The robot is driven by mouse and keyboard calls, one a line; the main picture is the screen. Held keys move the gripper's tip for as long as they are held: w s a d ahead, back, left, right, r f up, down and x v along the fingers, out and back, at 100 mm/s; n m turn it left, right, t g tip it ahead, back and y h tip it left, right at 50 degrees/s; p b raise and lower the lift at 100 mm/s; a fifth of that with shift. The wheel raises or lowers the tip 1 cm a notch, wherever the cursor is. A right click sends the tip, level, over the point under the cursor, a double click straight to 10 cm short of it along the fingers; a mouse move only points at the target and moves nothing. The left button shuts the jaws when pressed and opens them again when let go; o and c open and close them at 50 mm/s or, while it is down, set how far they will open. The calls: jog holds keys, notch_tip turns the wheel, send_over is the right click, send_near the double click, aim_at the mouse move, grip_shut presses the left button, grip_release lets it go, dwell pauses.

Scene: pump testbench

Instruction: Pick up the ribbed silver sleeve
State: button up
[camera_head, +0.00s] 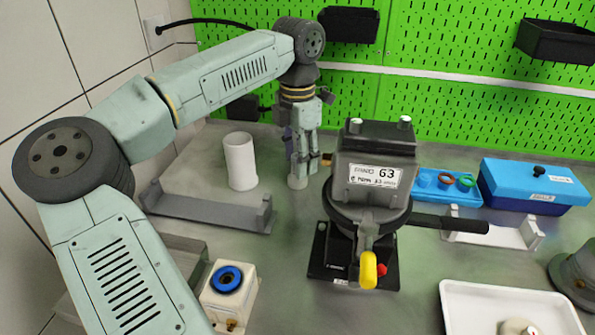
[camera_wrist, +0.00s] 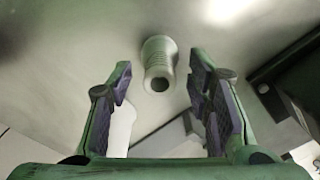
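The ribbed silver sleeve (camera_wrist: 159,55) stands on the bench in the wrist view, its open end with a dark hole facing the camera. It lies between the fingers in the picture and slightly beyond their tips. My gripper (camera_wrist: 161,80) is open, with a clear gap on both sides of the sleeve. In the head view my gripper (camera_head: 301,165) points down at the back of the bench, left of the pump. The sleeve's lower part (camera_head: 297,182) shows just under the fingers, and its upper part is hidden there.
The dark pump (camera_head: 376,160) stands close to the right of my gripper. A plain white cylinder (camera_head: 240,162) stands to the left behind a grey bracket (camera_head: 215,213). A blue case (camera_head: 533,186) and a white tray (camera_head: 462,290) are farther right. A green pegboard (camera_head: 440,90) rises behind.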

grip_shut()
dwell(0.4)
jog(key=shift+r, duration=0.15)
notch_tip(320, 180, up, 8)
jog(key=shift+r+b, duration=0.25)
jog(key=shift+b, duration=1)
jog(key=shift+w+f+b, duration=0.1)
jog(key=shift+f+b, duration=0.85)
jog(key=shift+b, duration=0.25)
jog(key=shift+r, duration=0.2)
